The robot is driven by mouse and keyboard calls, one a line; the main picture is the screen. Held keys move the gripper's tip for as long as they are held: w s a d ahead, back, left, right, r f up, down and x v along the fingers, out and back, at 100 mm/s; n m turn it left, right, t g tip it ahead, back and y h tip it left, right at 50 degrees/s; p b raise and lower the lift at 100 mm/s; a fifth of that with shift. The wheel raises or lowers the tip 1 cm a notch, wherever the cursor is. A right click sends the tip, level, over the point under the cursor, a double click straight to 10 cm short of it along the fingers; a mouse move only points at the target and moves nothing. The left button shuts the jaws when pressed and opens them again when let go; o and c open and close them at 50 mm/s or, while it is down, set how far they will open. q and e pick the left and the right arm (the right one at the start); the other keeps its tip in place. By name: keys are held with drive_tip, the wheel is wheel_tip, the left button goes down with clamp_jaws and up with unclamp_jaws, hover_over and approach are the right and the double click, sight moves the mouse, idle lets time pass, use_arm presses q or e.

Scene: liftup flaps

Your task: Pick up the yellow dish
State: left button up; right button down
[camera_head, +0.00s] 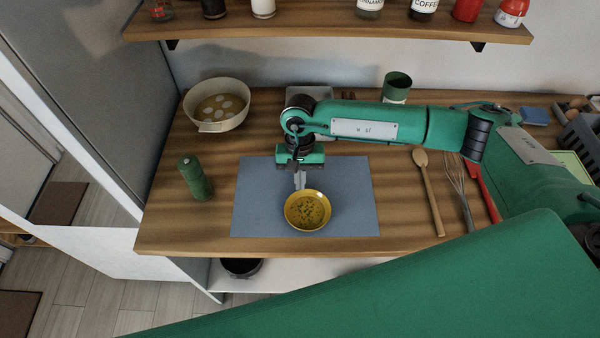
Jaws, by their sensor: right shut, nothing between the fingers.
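The yellow dish (307,211) is a small round bowl with green bits on a yellow content. It sits on a blue-grey mat (258,200) on the wooden counter. My right gripper (299,184) points down just behind the dish's far rim. Its fingers are shut with nothing between them. Whether the fingertips touch the rim cannot be told. My left gripper is not in view.
A cream pot (217,104) stands at the back left, a green grinder (195,178) left of the mat. A wooden spoon (429,190), a whisk (459,190) and a red utensil (482,190) lie right. A shelf (330,31) with jars hangs above.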

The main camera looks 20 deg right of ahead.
sight(300, 215)
drive_tip(key=s+b, duration=0.1)
drive_tip(key=s, duration=0.1)
drive_tip(key=s+a+b, duration=0.1)
drive_tip(key=s, duration=0.1)
drive_tip(key=s+a+b, duration=0.1)
drive_tip(key=s, duration=0.2)
drive_tip(key=shift+f+b, duration=0.2)
drive_tip(key=shift+b, duration=0.1)
drive_tip(key=shift+s+a+r, duration=0.15)
drive_tip(key=shift+s+r, duration=0.05)
drive_tip(key=shift+s, duration=0.25)
drive_tip(key=shift+w, duration=0.1)
